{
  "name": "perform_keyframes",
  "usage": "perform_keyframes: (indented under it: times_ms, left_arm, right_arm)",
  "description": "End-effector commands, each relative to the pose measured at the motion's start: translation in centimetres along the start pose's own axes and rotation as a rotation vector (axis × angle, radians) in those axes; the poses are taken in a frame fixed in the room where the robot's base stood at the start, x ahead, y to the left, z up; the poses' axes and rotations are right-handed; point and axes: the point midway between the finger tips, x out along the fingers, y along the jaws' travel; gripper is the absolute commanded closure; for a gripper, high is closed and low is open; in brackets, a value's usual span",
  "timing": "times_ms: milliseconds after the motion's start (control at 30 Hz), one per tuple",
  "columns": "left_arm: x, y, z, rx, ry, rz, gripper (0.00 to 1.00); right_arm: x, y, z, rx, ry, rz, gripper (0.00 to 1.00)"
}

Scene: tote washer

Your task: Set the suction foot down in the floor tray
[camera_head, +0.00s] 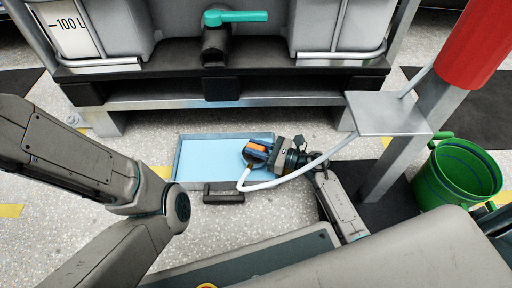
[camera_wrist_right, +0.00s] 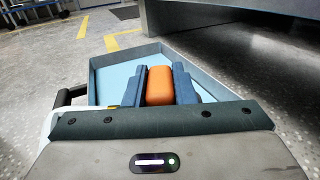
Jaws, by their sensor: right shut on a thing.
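The floor tray (camera_head: 177,160) is a shallow light-blue box on the speckled floor, also in the wrist view (camera_wrist_right: 218,82). My left gripper is out of view.
A tank with a teal-handled valve (camera_head: 236,16) stands on a dark pallet frame (camera_head: 150,92) behind the tray. A metal post with a small plate (camera_head: 388,112) and a green bucket (camera_head: 458,175) are at the right. Floor left of the tray is clear.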

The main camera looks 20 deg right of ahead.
Motion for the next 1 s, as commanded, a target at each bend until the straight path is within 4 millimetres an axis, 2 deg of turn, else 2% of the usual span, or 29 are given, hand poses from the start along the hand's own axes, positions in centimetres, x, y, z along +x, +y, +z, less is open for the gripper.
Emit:
perform_keyframes:
  times_ms: [300, 500, 1000]
  left_arm:
    - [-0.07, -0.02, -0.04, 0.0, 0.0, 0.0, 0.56]
    - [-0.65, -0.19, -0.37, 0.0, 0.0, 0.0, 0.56]
    - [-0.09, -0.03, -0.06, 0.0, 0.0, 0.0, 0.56]
  right_arm:
    - [0.01, -0.01, -0.02, -0.001, -0.001, 0.0, 1.0]
    - [0.01, -0.01, -0.78, 0.0, -0.001, 0.0, 1.0]
    - [0.01, -0.01, 0.08, -0.001, -0.001, 0.0, 1.0]
